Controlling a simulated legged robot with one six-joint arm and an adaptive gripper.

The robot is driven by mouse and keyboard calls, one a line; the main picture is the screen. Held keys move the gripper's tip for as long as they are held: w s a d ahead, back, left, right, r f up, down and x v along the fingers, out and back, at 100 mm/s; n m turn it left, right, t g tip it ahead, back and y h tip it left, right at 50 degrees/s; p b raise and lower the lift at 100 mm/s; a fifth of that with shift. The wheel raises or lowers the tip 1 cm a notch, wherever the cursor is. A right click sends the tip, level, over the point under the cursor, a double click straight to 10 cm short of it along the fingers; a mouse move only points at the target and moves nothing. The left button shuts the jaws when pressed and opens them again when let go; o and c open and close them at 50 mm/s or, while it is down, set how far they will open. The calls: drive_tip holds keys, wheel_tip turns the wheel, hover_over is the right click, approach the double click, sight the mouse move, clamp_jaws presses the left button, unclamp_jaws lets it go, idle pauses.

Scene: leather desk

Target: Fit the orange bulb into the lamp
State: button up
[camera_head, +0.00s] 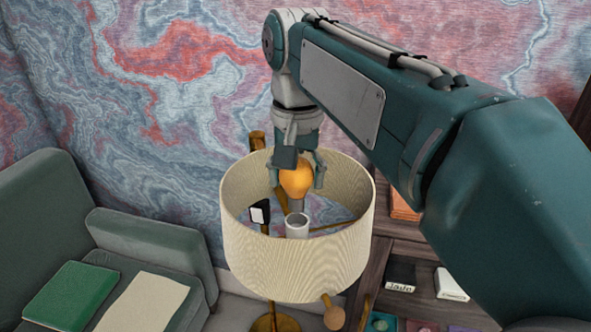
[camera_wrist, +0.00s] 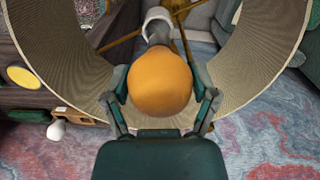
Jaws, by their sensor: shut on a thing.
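The orange bulb (camera_head: 296,179) is held in my gripper (camera_head: 300,172), inside the top opening of the lamp's shade (camera_head: 295,262). My gripper is shut on the bulb's round glass, with the bulb's grey base pointing down. The white socket (camera_head: 297,225) stands in the middle of the shade, below the bulb and apart from it in the head view. In the wrist view the bulb (camera_wrist: 160,82) sits between both fingers, its base close to the white socket (camera_wrist: 158,20). The base partly overlaps the socket there, so I cannot tell the exact gap. The shade (camera_wrist: 262,60) surrounds them.
A green-grey sofa (camera_head: 150,238) with a green book (camera_head: 70,296) and a cream sheet (camera_head: 145,303) stands at the left. A dark wooden shelf (camera_head: 425,283) with small boxes is at the right. A round wooden knob (camera_head: 333,315) hangs below the shade.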

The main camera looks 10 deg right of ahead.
sight(296, 200)
drive_tip(key=shift+f, duration=2.1)
drive_tip(key=shift+f, duration=0.15)
drive_tip(key=o, duration=1)
drive_tip(key=shift+c, duration=0.2)
drive_tip(key=shift+r, duration=4.55)
